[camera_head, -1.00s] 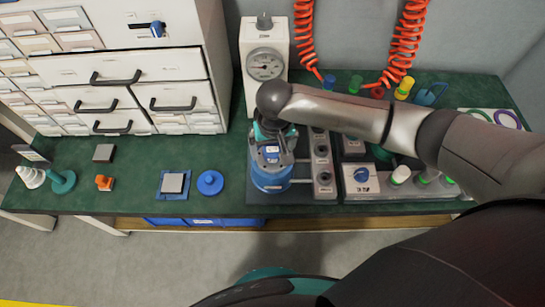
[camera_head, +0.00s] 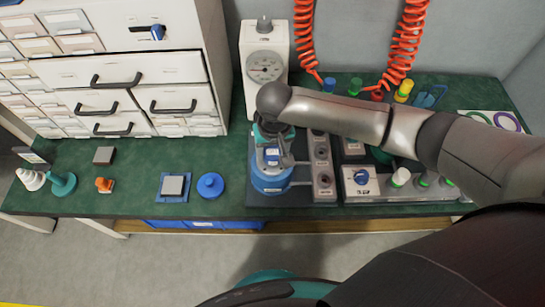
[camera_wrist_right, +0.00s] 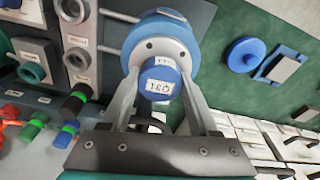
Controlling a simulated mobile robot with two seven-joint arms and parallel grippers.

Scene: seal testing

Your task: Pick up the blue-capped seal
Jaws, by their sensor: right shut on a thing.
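My right gripper (camera_head: 282,160) reaches down over the blue round fixture (camera_head: 270,183) near the middle of the bench. In the right wrist view its fingers (camera_wrist_right: 160,95) are shut on a blue cap with a white label, the blue-capped seal (camera_wrist_right: 160,72). Behind the cap is the wider blue and grey fixture (camera_wrist_right: 160,38). The cap is in line with the fixture; I cannot tell whether it is seated in it or lifted clear. My left gripper is not in view.
A gauge box (camera_head: 265,65) stands behind the fixture, and a grey block with several sockets (camera_head: 322,165) is close on its right. A blue round piece (camera_head: 210,184) and a grey square on a blue pad (camera_head: 174,185) lie left. Drawers (camera_head: 120,85) stand back left.

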